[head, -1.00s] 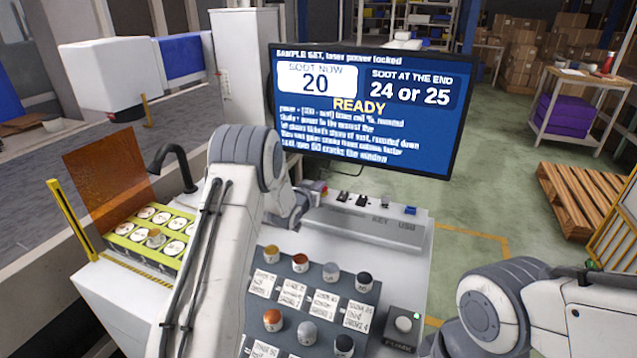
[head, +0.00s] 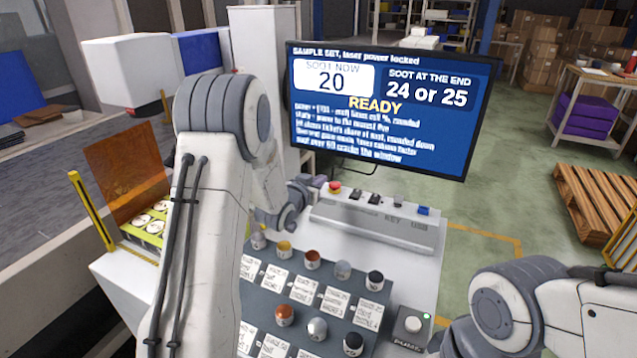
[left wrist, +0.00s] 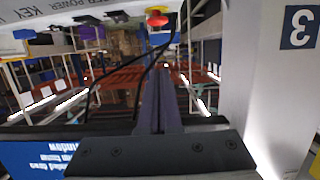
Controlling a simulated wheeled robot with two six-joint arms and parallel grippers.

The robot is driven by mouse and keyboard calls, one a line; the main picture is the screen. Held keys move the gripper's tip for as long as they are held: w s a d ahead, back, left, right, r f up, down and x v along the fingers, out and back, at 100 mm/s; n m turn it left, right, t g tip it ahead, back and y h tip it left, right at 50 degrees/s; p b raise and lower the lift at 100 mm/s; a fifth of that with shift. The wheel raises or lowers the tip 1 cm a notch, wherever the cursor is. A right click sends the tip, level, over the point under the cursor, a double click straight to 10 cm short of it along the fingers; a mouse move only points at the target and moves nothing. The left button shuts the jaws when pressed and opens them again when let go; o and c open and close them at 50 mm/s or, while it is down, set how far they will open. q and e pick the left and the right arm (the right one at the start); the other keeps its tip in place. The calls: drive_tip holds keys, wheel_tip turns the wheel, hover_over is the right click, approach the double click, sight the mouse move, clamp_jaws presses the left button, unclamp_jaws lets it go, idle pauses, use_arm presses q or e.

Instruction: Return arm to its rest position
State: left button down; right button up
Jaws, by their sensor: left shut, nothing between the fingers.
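My left arm (head: 205,220) rises from the bottom of the head view, bends at a grey elbow and reaches down toward the console. My left gripper (head: 296,196) is partly hidden behind the forearm, near the left end of the button strip. In the left wrist view the left gripper (left wrist: 160,75) has its fingers together with nothing between them. My right arm (head: 540,310) shows at the lower right, and its gripper is out of the picture.
A monitor (head: 385,170) reading READY stands behind the console. A button strip (head: 370,228) with a red button (head: 334,187) lies before it. Several knobs stand on a labelled dark panel (head: 262,318). An orange screen (head: 125,170) and yellow tray (head: 140,241) are left. A pump button (head: 412,325) is at right.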

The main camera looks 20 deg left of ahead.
use_arm(q)
drive_tip(key=shift+s, duration=0.1)
idle(0.4)
drive_tip(key=s+d+r+m+g+h+p, duration=0.15)
drive_tip(key=s+d+g, duration=0.25)
drive_tip(key=s+d, duration=0.4)
drive_tip(key=s+d+r+m+g+p, duration=0.1)
drive_tip(key=s+d+r+g+p, duration=0.2)
drive_tip(key=s+d, duration=0.55)
drive_tip(key=s+d+r+m+g+p, duration=0.1)
drive_tip(key=s+d+g, duration=0.1)
drive_tip(key=s, duration=0.6)
drive_tip(key=s+d+r+m+g+p, duration=0.1)
drive_tip(key=s+d+m+g, duration=0.1)
drive_tip(key=s, duration=0.7)
drive_tip(key=s+d+r+m+g+y+p, duration=0.1)
drive_tip(key=s+g, duration=0.3)
drive_tip(key=s, duration=0.5)
drive_tip(key=shift+s+d+r, duration=0.25)
drive_tip(key=shift+d+r, duration=0.1)
drive_tip(key=shift+d, duration=0.3)
